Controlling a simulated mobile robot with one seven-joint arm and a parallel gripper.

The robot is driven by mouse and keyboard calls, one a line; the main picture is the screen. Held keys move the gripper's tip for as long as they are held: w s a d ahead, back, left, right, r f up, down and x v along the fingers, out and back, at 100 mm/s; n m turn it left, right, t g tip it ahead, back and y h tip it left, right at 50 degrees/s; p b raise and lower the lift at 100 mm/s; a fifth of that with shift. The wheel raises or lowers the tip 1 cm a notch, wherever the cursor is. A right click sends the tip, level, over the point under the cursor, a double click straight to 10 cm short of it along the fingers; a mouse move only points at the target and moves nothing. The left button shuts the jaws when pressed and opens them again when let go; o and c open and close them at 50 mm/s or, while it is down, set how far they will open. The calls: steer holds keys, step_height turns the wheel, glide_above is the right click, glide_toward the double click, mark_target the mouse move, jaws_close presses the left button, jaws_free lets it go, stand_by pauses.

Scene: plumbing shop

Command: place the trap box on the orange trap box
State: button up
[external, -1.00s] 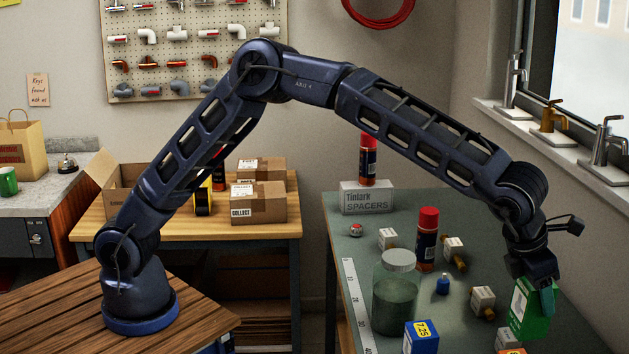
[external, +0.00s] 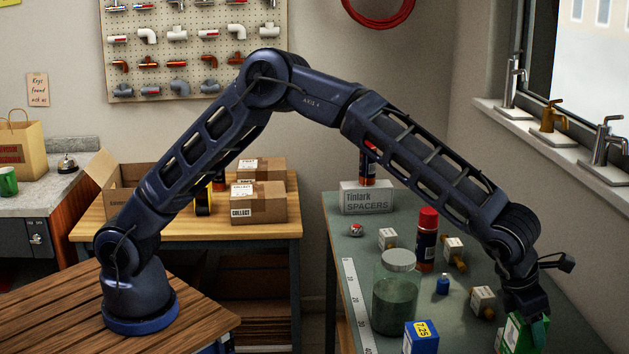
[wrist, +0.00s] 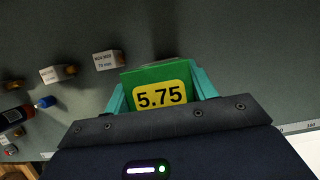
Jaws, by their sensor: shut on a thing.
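My gripper (external: 527,318) is low over the right part of the green workbench in the external view. It is shut on a green trap box (external: 513,334), whose lower part is cut off by the frame edge. In the wrist view the green box (wrist: 155,76) sits between the teal fingers of my gripper (wrist: 160,88), with a yellow "5.75" label facing the camera. The orange trap box is not clearly visible; only a small orange-white patch shows at the bottom edge beside the green box. I cannot tell whether the green box touches anything below.
A blue box (external: 421,337) with a yellow "7.25" label and a glass jar (external: 396,297) stand to the left. A red-capped can (external: 427,240), a small blue bottle (external: 442,284) and white-tagged fittings (external: 482,301) stand nearby. A ruler (external: 353,300) lies along the bench's left side.

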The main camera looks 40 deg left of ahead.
steer(key=o, duration=1.1)
steer(key=shift+f, duration=0.1)
